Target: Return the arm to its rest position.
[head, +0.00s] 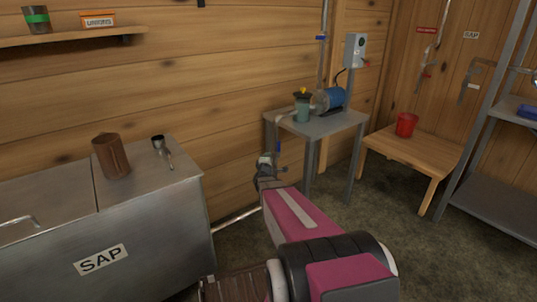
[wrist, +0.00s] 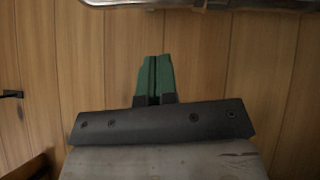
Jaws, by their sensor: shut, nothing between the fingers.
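My arm, with magenta and black links, reaches forward from the bottom of the head view. My gripper (wrist: 154,76) shows in the wrist view as two green fingers side by side, shut and empty. They are seen against a plank wall (wrist: 200,60), touching nothing that I can see. In the head view the far end of my arm is near the right end of the steel SAP tank, in front of the pump table. The fingers are hard to make out there.
The steel SAP tank (head: 150,230) at left bears a brown pitcher (head: 112,157) and a small metal cup (head: 159,146). A grey table (head: 330,125) holds a blue pump (head: 329,99). A red cup (head: 406,125) stands on a wooden bench (head: 425,152). Metal shelves (head: 490,190) are at right.

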